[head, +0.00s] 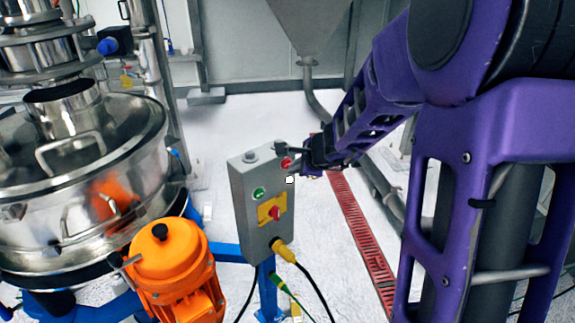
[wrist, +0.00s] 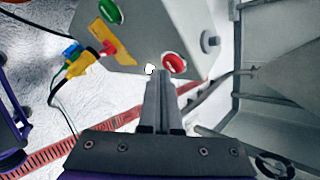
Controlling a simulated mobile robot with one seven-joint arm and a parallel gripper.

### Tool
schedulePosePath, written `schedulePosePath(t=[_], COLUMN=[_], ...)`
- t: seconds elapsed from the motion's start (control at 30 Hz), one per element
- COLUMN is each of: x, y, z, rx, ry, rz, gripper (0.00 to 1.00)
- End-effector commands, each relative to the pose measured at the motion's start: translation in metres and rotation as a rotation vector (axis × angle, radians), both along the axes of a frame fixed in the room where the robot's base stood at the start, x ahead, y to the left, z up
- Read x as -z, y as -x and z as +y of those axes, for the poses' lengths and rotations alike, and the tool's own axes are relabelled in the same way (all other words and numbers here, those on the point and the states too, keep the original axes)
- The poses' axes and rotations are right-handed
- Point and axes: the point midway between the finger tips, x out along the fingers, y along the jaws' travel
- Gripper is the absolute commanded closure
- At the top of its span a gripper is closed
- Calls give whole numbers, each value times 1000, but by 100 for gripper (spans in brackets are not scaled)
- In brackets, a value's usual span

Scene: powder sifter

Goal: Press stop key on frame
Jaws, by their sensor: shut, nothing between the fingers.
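The grey control box (head: 255,220) stands on a blue frame in the middle of the head view. Its red round stop key (head: 286,162) is near the upper right of the front face, with a green key (head: 259,194) lower left of it. In the wrist view the red key (wrist: 175,64) lies just beyond my fingertips, slightly to their right. My gripper (wrist: 160,88) is shut and empty, its fingers pointing at the box face near the key. In the head view my gripper (head: 300,161) is right beside the key; I cannot tell whether it touches.
A red rotary switch on a yellow plate (head: 272,209) sits below the keys. A yellow plug (head: 284,250) with cables hangs under the box. The steel sifter (head: 75,190) and orange motor (head: 172,272) stand left. A red floor grate (head: 362,240) runs behind.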

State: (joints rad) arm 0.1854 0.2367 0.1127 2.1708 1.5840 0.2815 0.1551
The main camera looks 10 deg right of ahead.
Motion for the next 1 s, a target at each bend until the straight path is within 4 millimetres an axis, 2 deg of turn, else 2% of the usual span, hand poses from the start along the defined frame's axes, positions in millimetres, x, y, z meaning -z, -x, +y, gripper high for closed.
schedulePosePath(t=[1.0], x=[0], y=[-7], z=[5], rx=[-2], ry=[0], rz=[1], gripper=[100])
